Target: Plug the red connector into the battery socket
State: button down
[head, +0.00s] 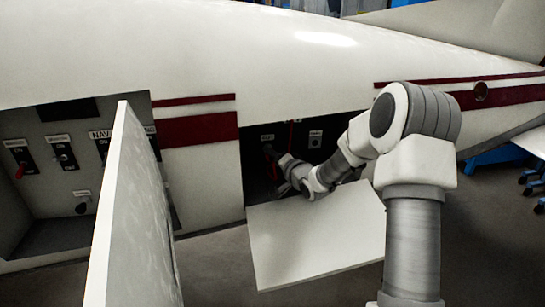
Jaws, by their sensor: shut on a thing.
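My gripper (280,167) reaches into the dark open bay (255,185) in the middle of the aircraft's side. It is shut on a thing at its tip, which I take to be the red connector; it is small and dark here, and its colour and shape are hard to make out. A thin red vertical strip (291,135) shows inside the bay above my gripper. The battery socket cannot be told apart in the dark bay. Whether the connector touches anything is not visible.
A hinged white panel (318,235) hangs open below the bay. Another white door (130,210) stands open at the left, beside a compartment with labelled switches (62,155). The white fuselage (200,55) spans the view. Blue equipment (490,156) stands at the right.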

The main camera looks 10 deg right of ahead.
jog(key=shift+w+d+r, duration=0.1)
jog(key=shift+w+r, duration=0.1)
jog(key=shift+r, duration=0.15)
jog(key=shift+c, duration=2.2)
grip_release()
jog(key=shift+w+f, duration=0.35)
jog(key=shift+o, duration=1.1)
jog(key=shift+s, duration=0.15)
jog(key=shift+s, duration=0.1)
jog(key=shift+p+v, duration=0.6)
jog(key=shift+v, duration=2.85)
